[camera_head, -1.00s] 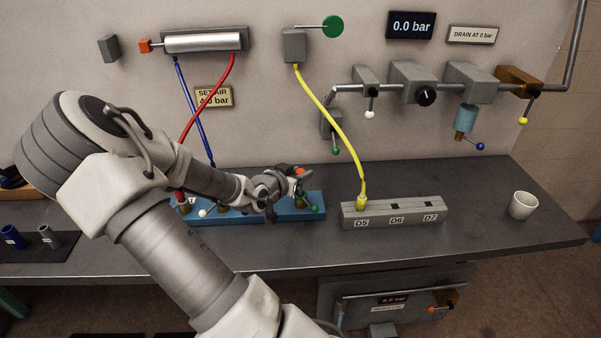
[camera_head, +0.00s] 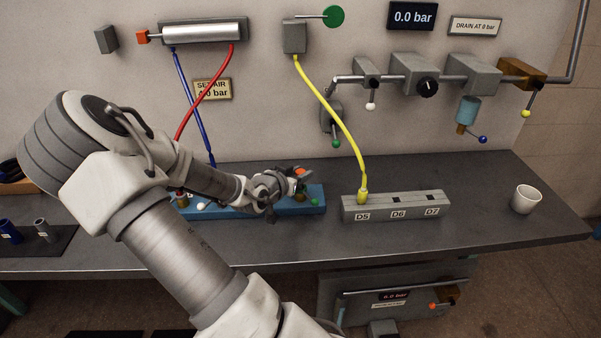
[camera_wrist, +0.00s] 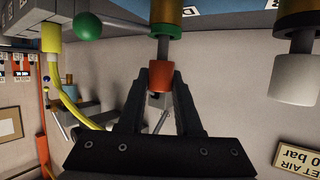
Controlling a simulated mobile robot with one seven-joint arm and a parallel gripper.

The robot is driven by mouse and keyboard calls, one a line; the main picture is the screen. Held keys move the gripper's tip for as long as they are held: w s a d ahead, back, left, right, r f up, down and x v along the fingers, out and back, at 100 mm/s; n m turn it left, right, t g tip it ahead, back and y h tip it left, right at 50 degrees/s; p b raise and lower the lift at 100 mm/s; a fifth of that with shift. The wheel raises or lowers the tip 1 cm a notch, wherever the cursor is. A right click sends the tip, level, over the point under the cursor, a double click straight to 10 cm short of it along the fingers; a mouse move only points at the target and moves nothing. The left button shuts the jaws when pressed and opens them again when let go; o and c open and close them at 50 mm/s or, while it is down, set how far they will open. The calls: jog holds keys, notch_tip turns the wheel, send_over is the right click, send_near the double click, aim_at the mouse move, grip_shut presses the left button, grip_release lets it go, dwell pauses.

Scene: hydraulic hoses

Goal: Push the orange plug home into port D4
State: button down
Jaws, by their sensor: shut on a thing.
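The orange plug (camera_wrist: 160,75) is between the two fingers of my gripper (camera_wrist: 160,88), which is shut on it. The plug is in line with that port. An orange bit of the plug shows in the head view (camera_head: 300,172) above the right part of the blue block (camera_head: 290,207). No D4 label is readable. How deep the stem sits is hidden. My gripper (camera_head: 294,181) is over the block in the head view.
A green ball knob (camera_wrist: 87,26) is close beside the port. A white cylinder (camera_wrist: 292,85) hangs from the neighbouring brass port. The yellow hose (camera_head: 333,115) runs to the grey block (camera_head: 400,207). A white cup (camera_head: 525,199) stands right on open bench.

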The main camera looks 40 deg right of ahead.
jog(key=shift+f+b, duration=0.3)
jog(key=shift+f, duration=0.2)
jog(key=c, duration=0.5)
grip_release()
jog(key=shift+p+v, duration=2.9)
jog(key=shift+v, duration=5.85)
